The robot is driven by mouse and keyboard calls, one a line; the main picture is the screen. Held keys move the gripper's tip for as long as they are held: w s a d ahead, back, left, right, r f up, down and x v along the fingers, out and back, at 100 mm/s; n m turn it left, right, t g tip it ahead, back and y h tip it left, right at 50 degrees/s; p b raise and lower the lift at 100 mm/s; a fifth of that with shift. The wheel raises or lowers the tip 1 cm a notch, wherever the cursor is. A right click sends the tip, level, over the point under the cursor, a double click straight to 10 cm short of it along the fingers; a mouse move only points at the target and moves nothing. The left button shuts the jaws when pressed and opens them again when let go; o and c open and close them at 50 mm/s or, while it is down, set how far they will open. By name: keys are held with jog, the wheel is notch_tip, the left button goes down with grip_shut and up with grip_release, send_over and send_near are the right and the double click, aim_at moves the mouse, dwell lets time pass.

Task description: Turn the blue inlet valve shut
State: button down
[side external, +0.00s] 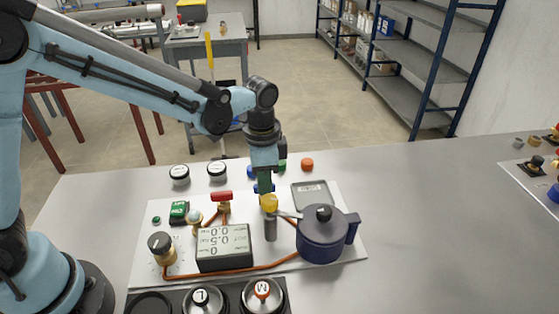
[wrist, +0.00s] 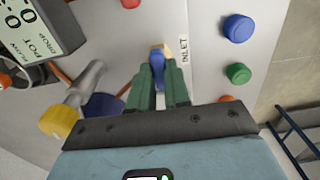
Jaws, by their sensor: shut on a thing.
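The blue inlet valve handle (wrist: 157,68) stands between my gripper's green fingertips in the wrist view, beside the printed INLET label (wrist: 184,62). A small brass-coloured part shows at its far end. My gripper (wrist: 158,92) is shut on the blue handle. In the side view my gripper (side external: 264,183) points down at the back of the white board, and a bit of the blue inlet valve (side external: 258,189) shows at its tips. The fingers hide most of the valve there, so I cannot tell its angle.
A yellow-topped grey post (side external: 270,228) stands close in front of my gripper. A dark blue lidded pot (side external: 322,240) is to its right, a red-handled valve (side external: 222,197) to its left. A display box (side external: 224,248) stands in front.

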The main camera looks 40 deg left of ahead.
jog(key=c, duration=1.1)
grip_release()
notch_tip(320, 180, up, 12)
jog(key=shift+r, duration=0.1)
jog(key=s+a+n+t, duration=0.2)
jog(key=s+a+n, duration=0.1)
jog(key=s+a+f+n+t, duration=0.1)
jog(key=s+a+n+t, duration=0.1)
jog(key=s+a+n, duration=0.1)
jog(key=s+a+f+n+t, duration=0.1)
jog(key=s+a+n+t, duration=0.2)
jog(key=s+a, duration=0.1)
jog(key=shift+s+a+f, duration=0.25)
jog(key=shift+s+a, duration=0.1)
jog(key=shift+s, duration=0.3)
